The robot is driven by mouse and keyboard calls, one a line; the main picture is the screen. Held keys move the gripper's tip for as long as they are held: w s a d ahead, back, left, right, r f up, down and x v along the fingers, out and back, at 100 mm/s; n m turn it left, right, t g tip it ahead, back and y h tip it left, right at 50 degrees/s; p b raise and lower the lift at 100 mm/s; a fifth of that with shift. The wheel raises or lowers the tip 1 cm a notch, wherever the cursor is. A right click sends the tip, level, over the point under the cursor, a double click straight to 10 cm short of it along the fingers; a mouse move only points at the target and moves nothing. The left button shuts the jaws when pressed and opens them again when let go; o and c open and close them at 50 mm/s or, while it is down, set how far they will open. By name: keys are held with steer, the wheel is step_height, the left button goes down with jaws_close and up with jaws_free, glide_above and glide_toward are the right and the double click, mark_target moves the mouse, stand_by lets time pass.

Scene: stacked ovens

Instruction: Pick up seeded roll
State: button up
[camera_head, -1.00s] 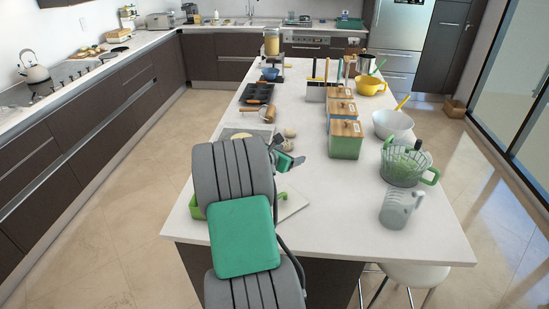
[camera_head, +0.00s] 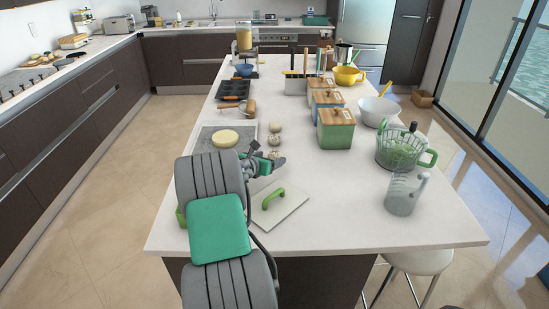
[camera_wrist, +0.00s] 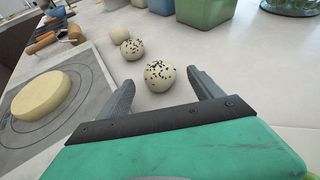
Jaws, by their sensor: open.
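A round, pale seeded roll (camera_wrist: 159,75) with dark seeds sits on the white counter just ahead of my gripper in the wrist view. A second seeded roll (camera_wrist: 132,49) lies behind it, and a paler roll (camera_wrist: 119,34) without clear seeds lies farther back. In the head view, one roll (camera_head: 275,139) and another (camera_head: 275,126) show beyond my gripper (camera_head: 272,163). My gripper also shows in the wrist view (camera_wrist: 160,78), open and empty, its fingers pointing toward the nearest seeded roll. I cannot tell whether the roll is between the fingertips.
A pale dough disc (camera_head: 225,138) rests on a grey mat (camera_head: 206,133) left of the rolls. A white board (camera_head: 290,203) with a green handle lies in front. A green canister (camera_head: 336,135) stands right. A clear jug (camera_head: 404,195) is near the right edge.

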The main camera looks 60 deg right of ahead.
mark_target(272, 157)
steer(key=x, duration=0.3)
steer(key=shift+d+f, duration=0.2)
steer(key=shift+f, duration=0.05)
steer(key=c, duration=1.4)
steer(key=shift+r, duration=0.15)
steer(key=shift+c, duration=0.2)
